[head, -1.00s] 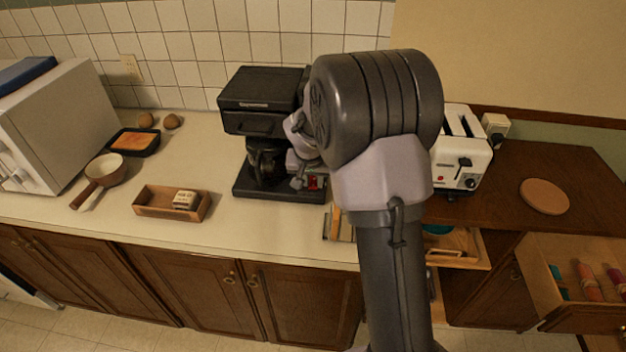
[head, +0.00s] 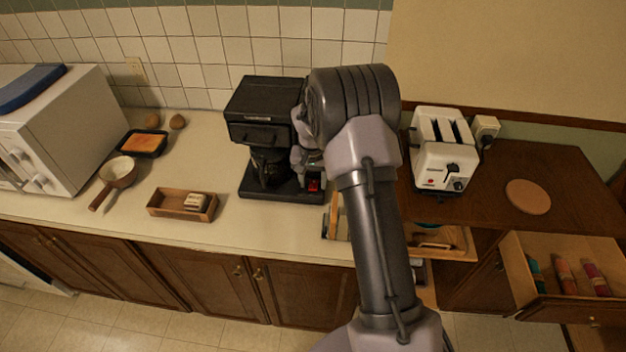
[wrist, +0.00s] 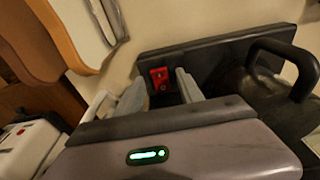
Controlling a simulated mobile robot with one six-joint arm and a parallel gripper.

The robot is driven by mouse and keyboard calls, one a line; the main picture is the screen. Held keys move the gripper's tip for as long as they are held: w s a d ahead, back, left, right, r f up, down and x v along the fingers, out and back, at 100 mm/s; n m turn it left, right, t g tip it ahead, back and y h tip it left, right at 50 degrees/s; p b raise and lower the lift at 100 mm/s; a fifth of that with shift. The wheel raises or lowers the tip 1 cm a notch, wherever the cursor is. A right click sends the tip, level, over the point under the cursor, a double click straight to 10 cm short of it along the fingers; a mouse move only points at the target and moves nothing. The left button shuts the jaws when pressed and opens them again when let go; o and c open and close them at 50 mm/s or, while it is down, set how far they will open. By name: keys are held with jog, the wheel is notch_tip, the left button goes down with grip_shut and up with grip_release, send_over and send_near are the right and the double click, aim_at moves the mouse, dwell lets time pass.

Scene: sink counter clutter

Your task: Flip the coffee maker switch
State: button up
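The black coffee maker (head: 264,110) stands on the counter against the tiled wall. Its red switch (head: 314,185) shows at the right front of the base in the head view. In the wrist view the red switch (wrist: 159,77) appears between my two fingers, on the dark base. My gripper (wrist: 161,86) is open, pointing at the switch, with nothing held. Whether a finger touches the switch cannot be told. The glass pot (head: 270,168) sits in the coffee maker, and its black handle (wrist: 290,62) shows at the right of the wrist view. My arm hides the coffee maker's right side in the head view.
A white toaster (head: 443,160) stands to the right, beyond my arm. A wooden tray (head: 165,205) lies left of the coffee maker, with a pan (head: 118,171) and a microwave (head: 60,130) farther left. An open drawer (head: 540,307) juts out at the lower right.

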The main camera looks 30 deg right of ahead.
notch_tip(320, 180, up, 17)
jog(key=s+a+p, duration=0.1)
jog(key=s+p, duration=0.1)
jog(key=p, duration=0.1)
jog(key=shift+a+r, duration=0.15)
jog(key=shift+a, duration=0.05)
dwell(0.4)
